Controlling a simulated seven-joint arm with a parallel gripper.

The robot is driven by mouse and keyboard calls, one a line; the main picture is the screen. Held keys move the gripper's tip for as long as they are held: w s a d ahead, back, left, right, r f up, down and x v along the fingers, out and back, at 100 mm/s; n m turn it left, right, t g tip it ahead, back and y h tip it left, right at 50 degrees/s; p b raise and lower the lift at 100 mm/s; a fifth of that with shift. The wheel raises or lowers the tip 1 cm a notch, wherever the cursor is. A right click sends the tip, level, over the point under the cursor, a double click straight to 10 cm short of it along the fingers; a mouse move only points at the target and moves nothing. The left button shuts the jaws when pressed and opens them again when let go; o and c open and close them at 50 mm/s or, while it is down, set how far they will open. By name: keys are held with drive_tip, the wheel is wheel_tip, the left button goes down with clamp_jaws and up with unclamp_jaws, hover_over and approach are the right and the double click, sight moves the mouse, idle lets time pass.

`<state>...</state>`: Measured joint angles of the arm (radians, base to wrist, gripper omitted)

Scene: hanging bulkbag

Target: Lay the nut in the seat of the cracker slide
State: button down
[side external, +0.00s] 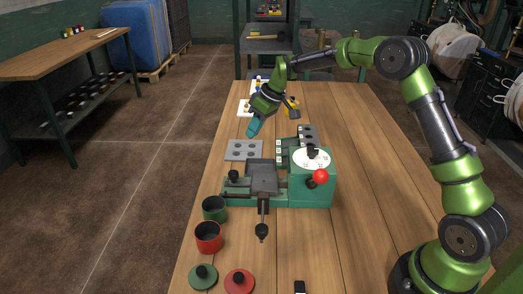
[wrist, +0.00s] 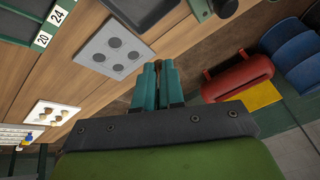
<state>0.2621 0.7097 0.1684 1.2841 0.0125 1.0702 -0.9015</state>
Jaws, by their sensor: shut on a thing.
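My gripper (side external: 253,127) hangs above the table, left of centre and behind the grey dimpled plate, with its teal fingers pointing down. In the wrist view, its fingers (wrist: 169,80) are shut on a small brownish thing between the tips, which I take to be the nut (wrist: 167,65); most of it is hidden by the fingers. The nut cannot be made out in the side view. The cracker slide (side external: 262,178) is a dark grey block on a green machine base (side external: 312,188), nearer the camera than my gripper. The seat cannot be seen clearly from here.
The grey dimpled plate (side external: 244,150) lies behind the machine and shows in the wrist view (wrist: 113,50). A red ball knob (side external: 320,176) and white dial (side external: 311,158) rise on the machine. Green (side external: 214,209) and red (side external: 208,238) cups stand in front. The table's right side is clear.

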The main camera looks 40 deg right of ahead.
drive_tip(key=s+a+n+g, duration=0.1)
drive_tip(key=s+n, duration=0.2)
drive_tip(key=s+a+f+n+g+y, duration=0.1)
drive_tip(key=s+a+n, duration=0.1)
drive_tip(key=s+n, duration=0.1)
drive_tip(key=s+a+n+g, duration=0.1)
drive_tip(key=s+n+g, duration=0.1)
drive_tip(key=s+n, duration=0.1)
drive_tip(key=shift+s+a+f+n, duration=0.15)
drive_tip(key=shift+n, duration=0.55)
drive_tip(key=shift+s+n+g, duration=0.15)
drive_tip(key=shift+n+g, duration=0.25)
drive_tip(key=shift+n, duration=0.2)
drive_tip(key=shift+f, duration=2.6)
drive_tip(key=c, duration=1.2)
unclamp_jaws()
drive_tip(key=shift+o, duration=0.2)
wheel_tip(320, 180, up, 7)
